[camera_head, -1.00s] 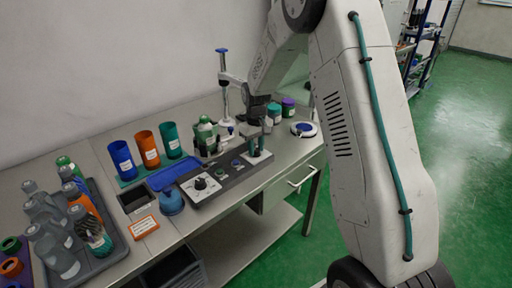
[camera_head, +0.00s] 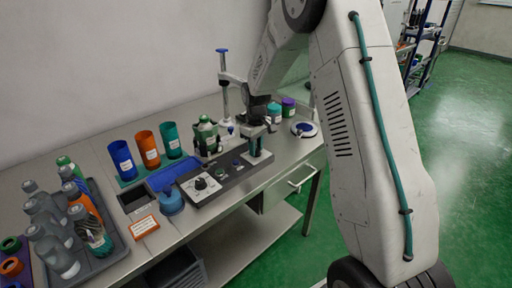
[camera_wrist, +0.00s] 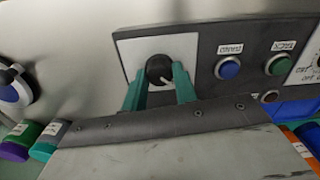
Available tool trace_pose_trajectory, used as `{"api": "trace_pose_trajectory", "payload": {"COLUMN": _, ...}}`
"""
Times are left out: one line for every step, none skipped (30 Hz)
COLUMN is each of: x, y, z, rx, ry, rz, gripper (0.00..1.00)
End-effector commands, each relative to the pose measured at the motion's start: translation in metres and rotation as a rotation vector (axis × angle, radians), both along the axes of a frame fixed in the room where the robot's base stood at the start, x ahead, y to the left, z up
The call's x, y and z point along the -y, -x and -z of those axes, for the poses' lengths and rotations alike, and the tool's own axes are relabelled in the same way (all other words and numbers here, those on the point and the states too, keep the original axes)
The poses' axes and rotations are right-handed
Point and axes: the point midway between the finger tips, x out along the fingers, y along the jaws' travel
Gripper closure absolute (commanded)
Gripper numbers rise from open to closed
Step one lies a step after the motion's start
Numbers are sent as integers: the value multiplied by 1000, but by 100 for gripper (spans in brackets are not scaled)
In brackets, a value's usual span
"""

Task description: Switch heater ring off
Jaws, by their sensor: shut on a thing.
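The long dark control panel (camera_head: 222,182) lies along the front of the bench and also shows in the wrist view (camera_wrist: 205,50). In the wrist view a round black knob (camera_wrist: 159,69) with a light pointer mark sits on a white plate. My gripper (camera_wrist: 160,80), with teal fingers, is shut on this knob, one finger on each side. In the head view my gripper (camera_head: 257,146) is at the panel's right end and hides that knob. A second knob (camera_head: 200,183) is at the panel's left end.
Behind the panel stand a green bottle (camera_head: 207,134) and a post with a blue top (camera_head: 223,85). Blue, orange and teal cups (camera_head: 147,150) stand left. A grey tray (camera_head: 112,258) of bottles is farther left. A round blue-and-white item (camera_head: 304,129) lies right.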

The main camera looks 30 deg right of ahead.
Motion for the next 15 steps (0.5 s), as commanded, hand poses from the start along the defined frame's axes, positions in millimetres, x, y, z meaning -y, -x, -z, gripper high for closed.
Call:
{"api": "trace_pose_trajectory", "payload": {"x": 0, "y": 0, "z": 0, "rx": 0, "ry": 0, "rz": -1, "gripper": 69}}
{"api": "trace_pose_trajectory", "payload": {"x": 0, "y": 0, "z": 0, "rx": 0, "ry": 0, "rz": -1, "gripper": 61}}
{"api": "trace_pose_trajectory", "payload": {"x": 0, "y": 0, "z": 0, "rx": 0, "ry": 0, "rz": -1, "gripper": 50}}
{"api": "trace_pose_trajectory", "payload": {"x": 0, "y": 0, "z": 0, "rx": 0, "ry": 0, "rz": -1, "gripper": 50}}
{"api": "trace_pose_trajectory", "payload": {"x": 0, "y": 0, "z": 0, "rx": 0, "ry": 0, "rz": -1, "gripper": 50}}
{"api": "trace_pose_trajectory", "payload": {"x": 0, "y": 0, "z": 0, "rx": 0, "ry": 0, "rz": -1, "gripper": 50}}
{"api": "trace_pose_trajectory", "payload": {"x": 0, "y": 0, "z": 0, "rx": 0, "ry": 0, "rz": -1, "gripper": 50}}
{"api": "trace_pose_trajectory", "payload": {"x": 0, "y": 0, "z": 0, "rx": 0, "ry": 0, "rz": 0, "gripper": 50}}
{"api": "trace_pose_trajectory", "payload": {"x": 0, "y": 0, "z": 0, "rx": 0, "ry": 0, "rz": 0, "gripper": 50}}
{"api": "trace_pose_trajectory", "payload": {"x": 0, "y": 0, "z": 0, "rx": 0, "ry": 0, "rz": 0, "gripper": 50}}
{"api": "trace_pose_trajectory", "payload": {"x": 0, "y": 0, "z": 0, "rx": 0, "ry": 0, "rz": 0, "gripper": 50}}
{"api": "trace_pose_trajectory", "payload": {"x": 0, "y": 0, "z": -2, "rx": 0, "ry": 0, "rz": 0, "gripper": 50}}
{"api": "trace_pose_trajectory", "payload": {"x": 0, "y": 0, "z": -3, "rx": 1, "ry": 1, "rz": 0, "gripper": 50}}
{"api": "trace_pose_trajectory", "payload": {"x": 0, "y": 0, "z": -6, "rx": 1, "ry": 1, "rz": 0, "gripper": 50}}
{"api": "trace_pose_trajectory", "payload": {"x": 0, "y": -1, "z": -10, "rx": 2, "ry": 0, "rz": 0, "gripper": 50}}
